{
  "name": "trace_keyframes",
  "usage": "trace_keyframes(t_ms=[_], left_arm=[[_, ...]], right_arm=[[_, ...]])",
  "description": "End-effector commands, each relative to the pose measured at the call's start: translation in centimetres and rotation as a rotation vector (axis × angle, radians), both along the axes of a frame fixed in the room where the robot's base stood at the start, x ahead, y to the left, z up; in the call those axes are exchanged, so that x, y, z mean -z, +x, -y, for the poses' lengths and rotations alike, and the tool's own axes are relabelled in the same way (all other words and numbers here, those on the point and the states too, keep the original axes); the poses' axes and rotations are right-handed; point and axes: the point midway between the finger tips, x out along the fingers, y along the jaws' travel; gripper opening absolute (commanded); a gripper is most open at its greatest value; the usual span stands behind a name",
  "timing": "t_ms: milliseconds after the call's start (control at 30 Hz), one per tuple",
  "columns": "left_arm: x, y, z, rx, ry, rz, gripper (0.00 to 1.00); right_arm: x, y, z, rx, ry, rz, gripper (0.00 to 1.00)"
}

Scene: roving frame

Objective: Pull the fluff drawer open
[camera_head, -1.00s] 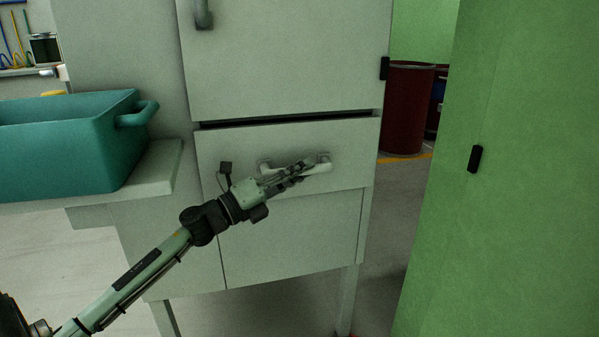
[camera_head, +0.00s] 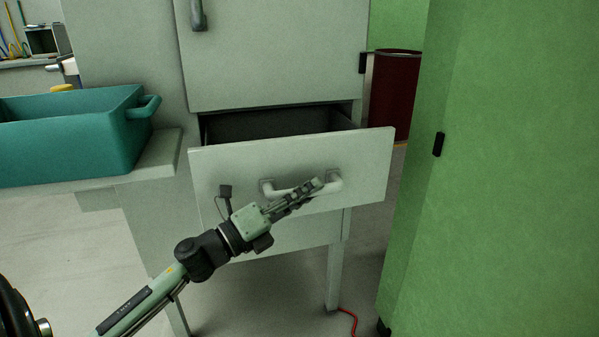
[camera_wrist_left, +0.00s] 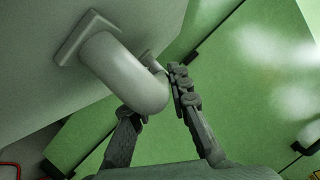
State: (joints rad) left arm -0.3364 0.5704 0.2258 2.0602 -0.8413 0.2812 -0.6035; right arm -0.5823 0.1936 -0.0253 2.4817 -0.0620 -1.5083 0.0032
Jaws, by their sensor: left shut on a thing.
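The fluff drawer (camera_head: 230,170) is a pale grey-green drawer in the cabinet, and it stands partly open, with its dark inside showing above the front. Its white curved handle (camera_head: 331,184) is on the drawer front. My left gripper (camera_head: 309,188) is shut on the handle. In the left wrist view the handle (camera_wrist_left: 128,75) comes down between the two fingers of my left gripper (camera_wrist_left: 160,95). My right gripper is not in view.
A teal bin (camera_head: 70,140) stands on a ledge left of the drawer. A green panel (camera_head: 490,170) rises close on the right. A dark red drum (camera_head: 394,95) stands behind. A red cable (camera_head: 350,320) lies on the floor.

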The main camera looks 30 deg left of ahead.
Motion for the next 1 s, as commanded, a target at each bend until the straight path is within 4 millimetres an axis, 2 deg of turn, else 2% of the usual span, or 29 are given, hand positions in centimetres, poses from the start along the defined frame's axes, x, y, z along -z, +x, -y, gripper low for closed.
trace_keyframes(t_ms=[67, 200, 400, 600, 1000], left_arm=[[-0.2, -1.3, 1.4, 0.002, -0.004, -0.002, 0.0], [-0.1, -3.0, 3.4, 0.001, -0.003, -0.003, 0.0], [-0.1, -4.6, 5.4, 0.0, -0.002, 0.0, 0.0], [0.0, -5.3, 6.2, 0.0, 0.0, 0.0, 0.0], [0.0, -5.4, 6.3, -0.001, 0.001, 0.001, 0.0]], right_arm=[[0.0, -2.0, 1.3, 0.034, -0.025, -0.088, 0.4], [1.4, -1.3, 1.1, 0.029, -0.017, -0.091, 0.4], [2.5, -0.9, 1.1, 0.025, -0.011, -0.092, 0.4], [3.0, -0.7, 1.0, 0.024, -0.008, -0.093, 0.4], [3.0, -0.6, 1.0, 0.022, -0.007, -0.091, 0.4]])
